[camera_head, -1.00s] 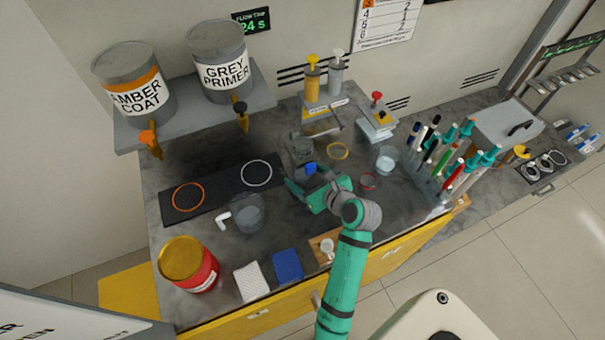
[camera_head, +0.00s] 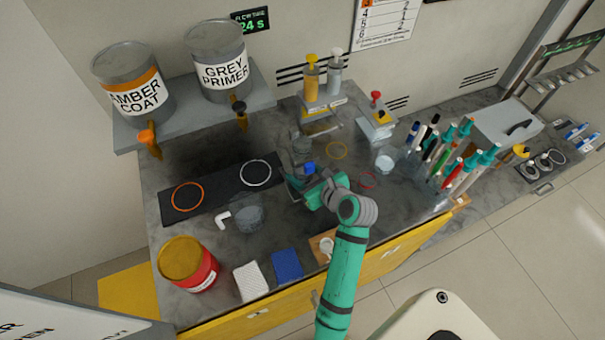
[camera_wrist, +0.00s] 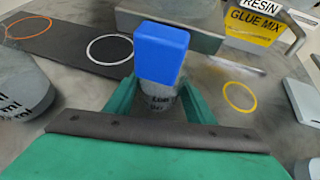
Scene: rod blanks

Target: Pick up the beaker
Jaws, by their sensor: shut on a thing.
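A clear grey beaker (camera_wrist: 158,97) with dark printed markings stands between the green fingers of my gripper (camera_wrist: 160,108) in the wrist view. My gripper is shut on it.
Another beaker (camera_head: 249,217) with a white handle (camera_head: 222,219) stands to the left. The dark mat (camera_head: 216,189) carries an orange and a white ring. A dispenser stand (camera_head: 321,108) is behind. A small clear cup (camera_head: 384,162) and a pen rack (camera_head: 432,180) are right.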

